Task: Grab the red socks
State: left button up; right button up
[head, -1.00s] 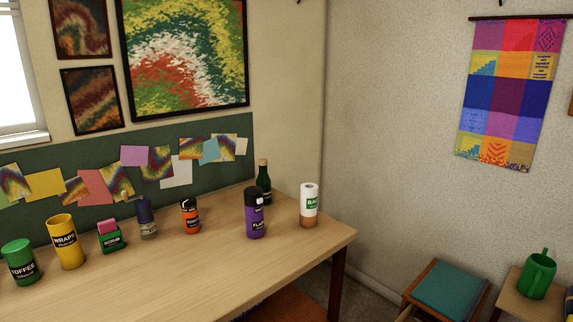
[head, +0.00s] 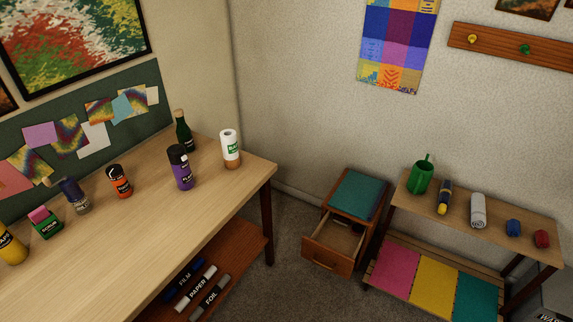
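A small red rolled bundle (head: 541,239), which looks like the red socks, lies at the right end of a low wooden bench (head: 405,203) on the right side of the head view. A similar blue bundle (head: 513,227) lies just left of it, with a small gap between them. Neither of my grippers shows in the view.
A rolled grey towel (head: 478,210), a yellow and blue item (head: 444,197) and a green watering can (head: 422,176) stand along the bench. Left of it is a cabinet with an open drawer (head: 328,256). A long table (head: 120,235) fills the left. Carpet (head: 300,292) lies between.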

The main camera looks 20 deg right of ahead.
aim_at(542, 238)
jog(key=z, duration=2.35)
jog(key=i+u, duration=0.1)
jog(key=u, duration=0.25)
jog(key=l+u, duration=0.1)
jog(key=u, duration=0.25)
jog(key=i+l+u, duration=0.1)
jog(key=u, duration=0.2)
jog(key=i+l+u, duration=0.2)
jog(key=l+u, duration=0.2)
jog(key=l, duration=0.25)
jog(key=i+l+u, duration=0.2)
jog(key=l, duration=0.15)
jog(key=i+l, duration=0.1)
jog(key=l, duration=0.45)
jog(key=i+l+u, duration=0.1)
jog(key=l, duration=0.4)
jog(key=i+l+u, duration=0.1)
jog(key=l, duration=0.45)
jog(key=i+l, duration=0.1)
jog(key=l, duration=0.45)
